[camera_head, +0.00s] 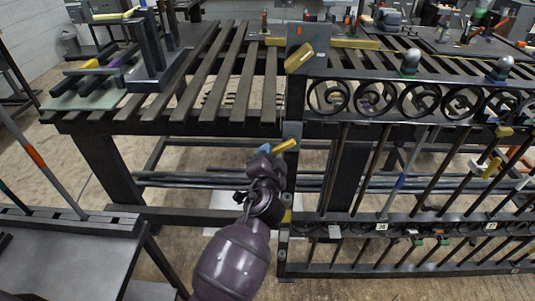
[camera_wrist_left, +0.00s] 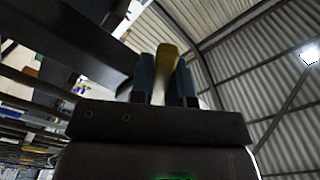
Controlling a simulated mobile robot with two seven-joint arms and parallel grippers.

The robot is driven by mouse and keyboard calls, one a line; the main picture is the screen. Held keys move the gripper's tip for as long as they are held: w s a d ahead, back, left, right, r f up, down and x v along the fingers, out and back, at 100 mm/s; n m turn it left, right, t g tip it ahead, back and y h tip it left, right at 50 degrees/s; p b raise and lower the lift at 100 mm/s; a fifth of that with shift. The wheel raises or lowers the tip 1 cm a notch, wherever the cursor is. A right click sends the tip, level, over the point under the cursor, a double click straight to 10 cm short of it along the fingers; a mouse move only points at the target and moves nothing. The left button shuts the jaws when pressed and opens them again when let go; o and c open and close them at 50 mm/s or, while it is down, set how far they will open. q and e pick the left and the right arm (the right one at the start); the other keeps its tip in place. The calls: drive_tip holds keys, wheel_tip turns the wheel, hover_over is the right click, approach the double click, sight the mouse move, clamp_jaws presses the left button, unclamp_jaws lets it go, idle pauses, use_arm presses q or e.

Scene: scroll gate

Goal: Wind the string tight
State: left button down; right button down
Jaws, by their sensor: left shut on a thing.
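My left gripper (camera_head: 270,150) is raised beside the gate's left post, below the slatted table top. It is shut on a small yellow piece (camera_head: 285,145), which sticks out toward the upper right. In the left wrist view, the same yellow piece (camera_wrist_left: 166,68) stands upright between the two blue-grey fingers. I cannot tell whether it is loose or joined to something hidden. A yellow lever (camera_head: 299,58) sits on a grey plate (camera_head: 308,36) at the gate's top left corner, above and apart from the gripper. I cannot make out a string. My right gripper is not in view.
The dark scroll gate (camera_head: 400,100) with slanted bars fills the right side. A slatted table (camera_head: 185,95) stands at the back left, bearing a dark frame (camera_head: 150,55). A dark bench (camera_head: 65,255) is at front left. Floor between bench and gate is open.

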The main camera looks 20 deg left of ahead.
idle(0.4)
use_arm(q)
drive_tip(key=c, duration=1.1)
unclamp_jaws()
